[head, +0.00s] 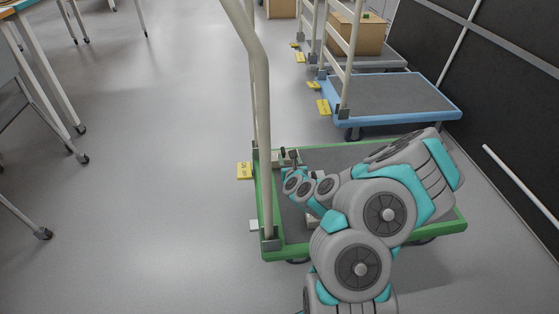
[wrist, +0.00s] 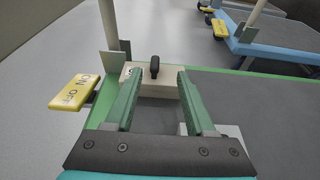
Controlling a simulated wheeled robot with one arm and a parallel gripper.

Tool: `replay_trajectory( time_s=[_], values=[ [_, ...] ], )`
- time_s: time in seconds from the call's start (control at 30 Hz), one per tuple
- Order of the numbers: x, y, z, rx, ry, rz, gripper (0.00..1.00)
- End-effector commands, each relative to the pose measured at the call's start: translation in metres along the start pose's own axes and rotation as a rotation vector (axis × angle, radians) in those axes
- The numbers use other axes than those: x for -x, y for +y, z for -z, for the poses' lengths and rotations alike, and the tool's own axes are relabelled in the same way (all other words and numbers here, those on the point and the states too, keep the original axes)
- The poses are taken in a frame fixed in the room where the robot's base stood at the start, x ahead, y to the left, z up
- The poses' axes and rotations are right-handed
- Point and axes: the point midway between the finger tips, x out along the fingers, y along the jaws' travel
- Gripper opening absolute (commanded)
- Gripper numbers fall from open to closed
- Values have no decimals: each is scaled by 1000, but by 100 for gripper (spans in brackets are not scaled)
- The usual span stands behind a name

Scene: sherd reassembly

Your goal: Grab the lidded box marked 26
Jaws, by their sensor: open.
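A pale lidded box (wrist: 167,83) with a black knob (wrist: 155,67) on top sits on the grey deck of the green cart, by its corner post. A dark mark shows at the box's left end, too small and partly covered to read. My gripper (wrist: 159,75) is open, its two green fingers pointing at the box, with the knob between them in the picture. I cannot tell whether they touch it. In the head view the box (head: 290,154) is partly hidden by my arm.
A second pale object (wrist: 232,131) lies on the deck below my right finger, mostly hidden. A yellow ON/OFF pedal (wrist: 76,92) sticks out at the green cart's left. A blue cart (head: 390,95) and another bearing a cardboard box (head: 357,36) stand behind.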

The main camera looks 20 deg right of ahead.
Motion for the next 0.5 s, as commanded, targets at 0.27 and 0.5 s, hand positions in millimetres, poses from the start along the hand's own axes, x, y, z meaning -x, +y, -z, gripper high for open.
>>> replay_trajectory(
  time_s=[0.27, 0.5],
  values=[
    [-11, 1, 17, 4, -2, -2, 55],
    [-30, 2, 15, 4, -3, -3, 55]
  ],
)
